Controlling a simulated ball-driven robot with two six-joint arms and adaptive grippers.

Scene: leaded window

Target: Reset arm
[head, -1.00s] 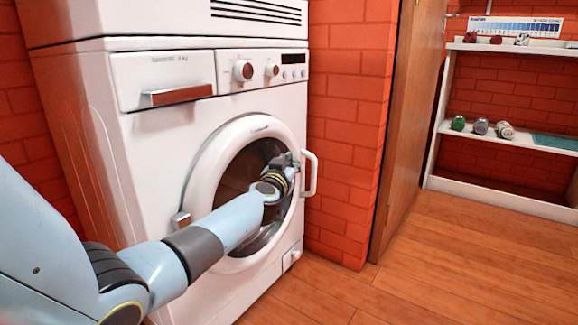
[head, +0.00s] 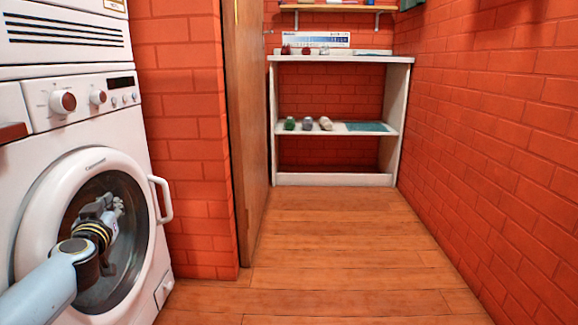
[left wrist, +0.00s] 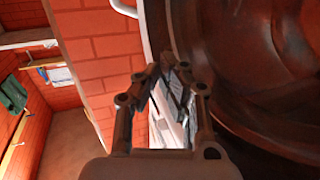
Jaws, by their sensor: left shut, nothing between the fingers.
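My left arm comes in from the lower left of the head view. My left gripper (head: 112,206) is in front of the round glass door of the white washing machine (head: 62,108). Its fingers are shut and empty. In the left wrist view the shut gripper (left wrist: 163,62) shows close up, with the dark glass of the door (left wrist: 250,60) beside it on the right. I cannot tell whether it touches the glass. My right gripper is not in view.
The door handle (head: 161,199) sticks out to the right of my gripper. A wooden door (head: 246,110) stands ajar beyond the brick wall (head: 182,120). A white shelf (head: 334,179) with several small items is at the back. The wooden floor (head: 335,240) is clear.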

